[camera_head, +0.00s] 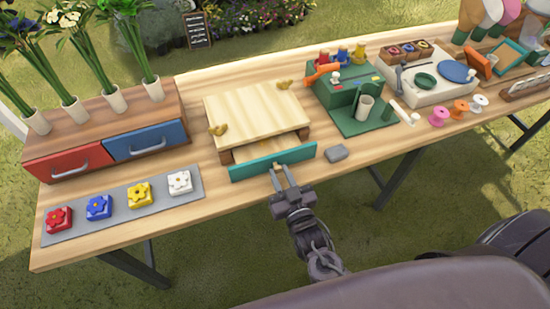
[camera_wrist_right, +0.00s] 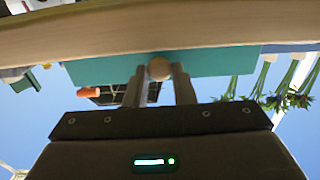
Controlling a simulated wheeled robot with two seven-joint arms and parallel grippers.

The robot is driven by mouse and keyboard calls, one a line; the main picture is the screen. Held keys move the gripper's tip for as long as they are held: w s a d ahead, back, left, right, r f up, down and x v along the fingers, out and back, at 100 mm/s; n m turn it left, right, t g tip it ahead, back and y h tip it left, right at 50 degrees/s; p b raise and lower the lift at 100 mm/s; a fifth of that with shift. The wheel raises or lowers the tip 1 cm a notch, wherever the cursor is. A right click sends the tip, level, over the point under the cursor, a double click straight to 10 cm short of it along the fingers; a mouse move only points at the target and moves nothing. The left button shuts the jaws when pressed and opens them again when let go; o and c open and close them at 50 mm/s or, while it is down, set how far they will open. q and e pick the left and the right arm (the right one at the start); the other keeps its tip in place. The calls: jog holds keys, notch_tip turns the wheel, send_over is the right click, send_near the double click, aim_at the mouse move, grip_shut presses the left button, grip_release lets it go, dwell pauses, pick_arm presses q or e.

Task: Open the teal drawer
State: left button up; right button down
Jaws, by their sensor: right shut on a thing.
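The teal drawer (camera_head: 272,162) belongs to a low light-wood box (camera_head: 257,112) near the middle of the table. It stands pulled out from the box, with part of its inside showing behind the teal front. My right gripper (camera_head: 279,173) is at the middle of the teal front. The gripper hides most of the knob in the head view. My left gripper is not in view.
A grey block (camera_head: 337,153) lies right of the drawer. A chest with red (camera_head: 68,162) and blue (camera_head: 145,140) drawers stands left, behind a grey mat (camera_head: 116,211) with flower tiles. A green stand (camera_head: 350,95) is at right. The ground before the drawer is clear.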

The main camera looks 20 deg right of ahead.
jog(key=s+p, duration=0.2)
jog(key=s, duration=0.7)
jog(key=shift+s+d+p, duration=0.15)
jog(key=shift+s+p, duration=0.2)
jog(key=shift+p, duration=0.05)
jog(key=c, duration=1.2)
grip_release()
jog(key=shift+c, duration=0.2)
jog(key=s+b, duration=0.1)
jog(key=s, duration=0.6)
jog(key=shift+s+d+b, duration=0.15)
jog(key=shift+s+b, duration=0.2)
jog(key=shift+s, duration=0.05)
